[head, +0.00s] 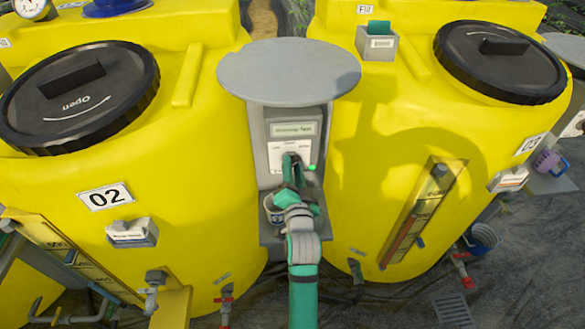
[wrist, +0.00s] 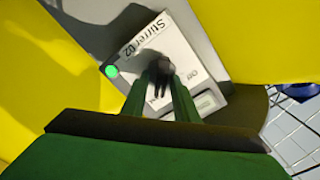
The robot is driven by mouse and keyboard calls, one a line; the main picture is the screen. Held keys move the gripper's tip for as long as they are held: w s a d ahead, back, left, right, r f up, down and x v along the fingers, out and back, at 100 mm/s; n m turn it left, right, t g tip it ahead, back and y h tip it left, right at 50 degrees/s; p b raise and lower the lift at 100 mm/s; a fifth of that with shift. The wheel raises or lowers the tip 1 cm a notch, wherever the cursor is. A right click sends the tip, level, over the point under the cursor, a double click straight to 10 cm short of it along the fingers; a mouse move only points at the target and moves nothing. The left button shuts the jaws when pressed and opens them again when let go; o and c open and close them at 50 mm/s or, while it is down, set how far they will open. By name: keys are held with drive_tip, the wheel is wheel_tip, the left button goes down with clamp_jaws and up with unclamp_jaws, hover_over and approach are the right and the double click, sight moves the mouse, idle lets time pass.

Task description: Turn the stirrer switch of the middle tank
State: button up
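The stirrer switch is a black knob (wrist: 160,70) on a white plate (wrist: 178,48) marked "Stirrer 02", with "Off" at one side. The plate is on a grey control box (head: 280,125) beside the yellow tank labelled 02 (head: 105,196). My gripper (head: 291,158) reaches up to this plate. In the wrist view, its two green fingers (wrist: 159,80) stand on either side of the knob and appear closed against it. A green lamp (wrist: 111,71) is lit beside the knob. The fingers hide part of the plate, and the knob's exact angle is hard to tell.
A round grey cover (head: 288,72) overhangs the box. A small display (head: 292,129) sits above the switch. Another yellow tank (head: 380,150), labelled 03, is close on the right.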

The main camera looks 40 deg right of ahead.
idle(0.3)
drive_tip(key=v, duration=1)
drive_tip(key=shift+s+a, duration=0.2)
drive_tip(key=shift+s, duration=0.15)
drive_tip(key=s+a+f+n+y, duration=0.35)
drive_tip(key=s+a+f, duration=0.2)
drive_tip(key=a, duration=0.35)
drive_tip(key=s+a+f+n+y, duration=0.2)
drive_tip(key=s+a+f+n, duration=0.35)
drive_tip(key=a, duration=0.35)
drive_tip(key=s+a+n+y, duration=0.4)
drive_tip(key=s+a+n, duration=0.2)
drive_tip(key=s+a, duration=0.7)
drive_tip(key=s+f, duration=0.1)
drive_tip(key=s, duration=0.2)
drive_tip(key=shift+n, duration=0.3)
drive_tip(key=shift+s, duration=0.1)
idle(2.5)
